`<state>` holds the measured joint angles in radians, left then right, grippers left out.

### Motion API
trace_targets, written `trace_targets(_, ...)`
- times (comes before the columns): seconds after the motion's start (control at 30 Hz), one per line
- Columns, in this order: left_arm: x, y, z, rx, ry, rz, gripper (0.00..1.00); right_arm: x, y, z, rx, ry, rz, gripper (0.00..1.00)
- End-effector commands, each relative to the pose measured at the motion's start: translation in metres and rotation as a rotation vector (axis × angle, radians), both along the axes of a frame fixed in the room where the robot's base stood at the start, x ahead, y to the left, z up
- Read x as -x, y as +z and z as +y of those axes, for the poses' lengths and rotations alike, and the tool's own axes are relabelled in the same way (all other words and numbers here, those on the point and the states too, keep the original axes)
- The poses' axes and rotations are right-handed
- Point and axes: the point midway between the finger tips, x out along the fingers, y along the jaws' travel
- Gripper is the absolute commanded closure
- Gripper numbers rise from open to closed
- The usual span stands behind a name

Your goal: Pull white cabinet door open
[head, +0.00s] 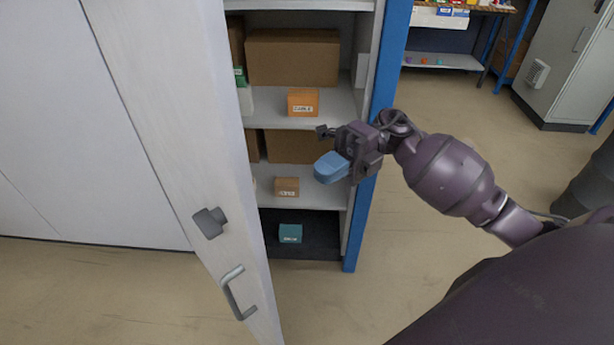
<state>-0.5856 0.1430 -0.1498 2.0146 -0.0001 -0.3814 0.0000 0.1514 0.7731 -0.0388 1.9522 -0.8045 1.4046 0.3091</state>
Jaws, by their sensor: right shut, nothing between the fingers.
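The white cabinet door (168,115) stands swung out from the cabinet on the left of the head view, seen nearly edge-on. It carries a grey metal bar handle (236,293) low down and a dark knob (209,222) above it. The cabinet's shelves show to the right of the door. My right gripper (328,152) is in front of the shelves near the blue right-hand post, shut and empty, well apart from the door and its handle. My left gripper is not in view.
The shelves hold an orange box (303,101), a small brown box (286,187), a teal box (290,233) and larger cardboard boxes (293,57). A blue post (388,62) edges the cabinet. Floor (440,270) is open in front. A grey cabinet (568,62) stands far right.

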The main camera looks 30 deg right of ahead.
Motion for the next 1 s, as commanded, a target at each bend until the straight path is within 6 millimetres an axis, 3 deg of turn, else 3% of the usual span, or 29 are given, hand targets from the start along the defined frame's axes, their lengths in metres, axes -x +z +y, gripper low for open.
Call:
trace_targets(0.6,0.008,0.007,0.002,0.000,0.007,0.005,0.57,0.018,0.002,0.103,-0.005,0.001,-0.002,1.00)
trace_targets(0.8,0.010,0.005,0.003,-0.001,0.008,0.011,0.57,0.021,0.001,0.119,-0.003,0.000,0.000,1.00)
trace_targets(1.0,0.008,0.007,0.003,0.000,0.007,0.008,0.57,0.022,0.001,0.123,-0.002,-0.001,0.000,1.00)
